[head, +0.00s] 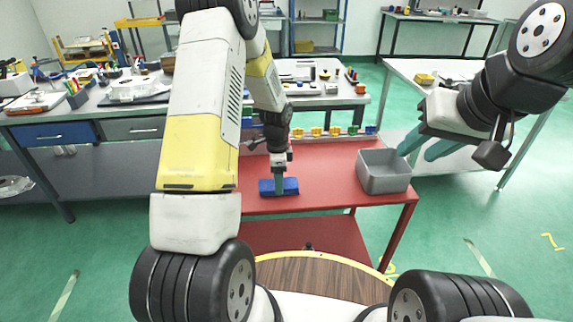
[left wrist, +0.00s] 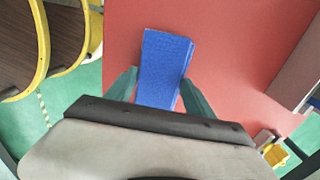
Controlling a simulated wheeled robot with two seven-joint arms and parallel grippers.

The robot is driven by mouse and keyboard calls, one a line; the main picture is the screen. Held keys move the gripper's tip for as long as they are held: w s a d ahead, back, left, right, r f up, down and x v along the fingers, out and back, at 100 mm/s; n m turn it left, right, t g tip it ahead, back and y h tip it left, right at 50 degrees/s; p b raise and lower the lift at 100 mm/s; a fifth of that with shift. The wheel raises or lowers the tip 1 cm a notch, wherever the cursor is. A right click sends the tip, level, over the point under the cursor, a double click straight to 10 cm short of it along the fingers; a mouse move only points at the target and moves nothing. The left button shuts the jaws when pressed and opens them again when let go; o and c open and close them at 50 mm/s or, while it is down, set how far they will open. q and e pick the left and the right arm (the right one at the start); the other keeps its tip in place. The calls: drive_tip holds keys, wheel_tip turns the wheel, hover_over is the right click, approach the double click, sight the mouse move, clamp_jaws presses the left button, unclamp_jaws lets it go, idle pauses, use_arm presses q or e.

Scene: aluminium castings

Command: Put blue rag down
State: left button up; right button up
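The blue rag (head: 266,188) is a folded block at the front part of the red table (head: 330,190). My left gripper (head: 279,182) points down over it, with one finger on each long side. In the left wrist view the rag (left wrist: 163,65) fills the space between the two green fingertips (left wrist: 158,80), which look shut on it. I cannot tell whether its underside touches the tabletop.
A grey open bin (head: 384,186) stands at the red table's right end. Bare red tabletop lies between rag and bin. Cluttered workbenches (head: 110,108) stand behind left, and another table (head: 425,70) at right.

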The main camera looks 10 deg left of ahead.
use_arm(q)
drive_tip(key=o, duration=0.3)
drive_tip(key=shift+o, duration=0.2)
drive_tip(key=s+r+n+t, duration=0.1)
drive_tip(key=s+r+n, duration=0.25)
drive_tip(key=r, duration=0.75)
drive_tip(key=s+r+n+t, duration=0.15)
drive_tip(key=s+r, duration=0.25)
drive_tip(key=r, duration=0.8)
drive_tip(key=s+d+r+n+t+h, duration=0.1)
drive_tip(key=s+r+n, duration=0.3)
drive_tip(key=s, duration=0.4)
drive_tip(key=s+d+r+n+t+h, duration=0.1)
drive_tip(key=s+r+n+t, duration=0.1)
drive_tip(key=s+r+n, duration=0.3)
drive_tip(key=s+r, duration=0.1)
drive_tip(key=s, duration=0.3)
drive_tip(key=shift+t, duration=0.35)
drive_tip(key=shift+r, duration=0.1)
